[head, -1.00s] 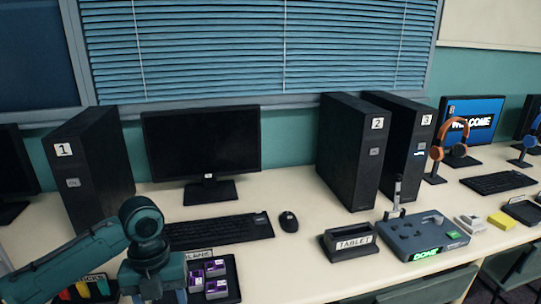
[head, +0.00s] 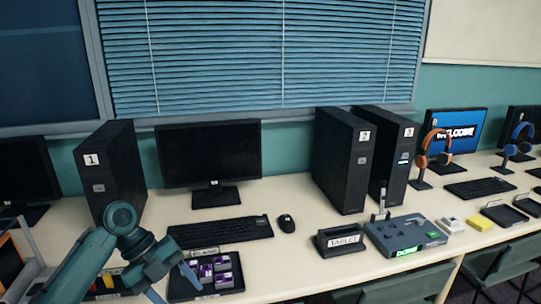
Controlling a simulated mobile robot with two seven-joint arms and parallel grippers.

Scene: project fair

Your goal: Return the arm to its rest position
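My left arm comes in from the lower left. Its gripper (head: 172,284) hangs at the left edge of the dark tray (head: 238,287) labelled as blank, at the front of the desk. Two light-blue fingers show spread apart, with nothing visible between them. Several purple-and-white blocks (head: 222,263) lie in the tray, right of the fingers. My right gripper is not in view.
A keyboard (head: 221,232) and mouse (head: 286,223) lie behind the tray. Tower 1 (head: 112,172) and a monitor (head: 209,154) stand behind. A tablet holder (head: 340,239) and a console with a green "DONE" display (head: 405,251) are to the right. Bare desk (head: 285,262) lies between the tray and holder.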

